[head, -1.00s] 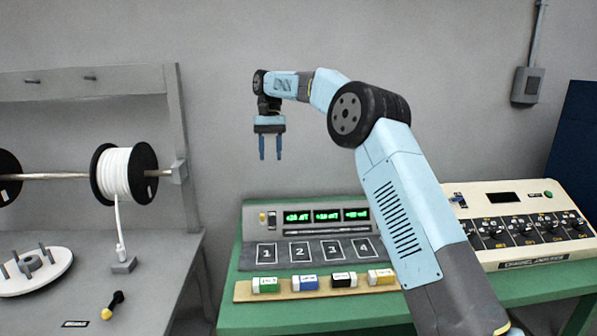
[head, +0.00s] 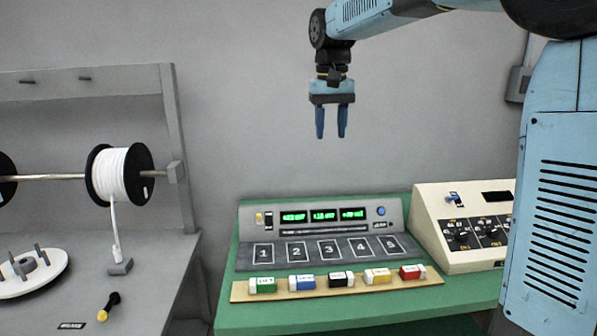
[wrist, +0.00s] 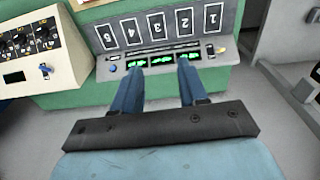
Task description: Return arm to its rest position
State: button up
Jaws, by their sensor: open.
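My gripper (head: 331,122) hangs with its fingers pointing down, high above the green bench, in front of the grey wall. It is open and empty. In the wrist view my gripper (wrist: 160,80) shows two blue fingers apart with nothing between them. My light blue arm (head: 565,180) fills the right side of the head view and hides part of the equipment there.
A grey console (head: 325,221) with numbered pads 1 to 5 stands on the green bench (head: 300,315). A cream box (head: 437,215) stands right. A white wire spool (head: 122,174) hangs left.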

jog(key=s+d+f+t, duration=0.1)
jog(key=s+d+f, duration=0.2)
jog(key=s, duration=0.6)
jog(key=s+d+f+t, duration=0.2)
jog(key=s+d+f, duration=0.2)
jog(key=s+d, duration=0.3)
jog(key=s+d+f+m+t, duration=0.1)
jog(key=s+d+f, duration=0.3)
jog(key=s, duration=0.7)
jog(key=shift+d+t, duration=0.4)
jog(key=shift+d, duration=0.6)
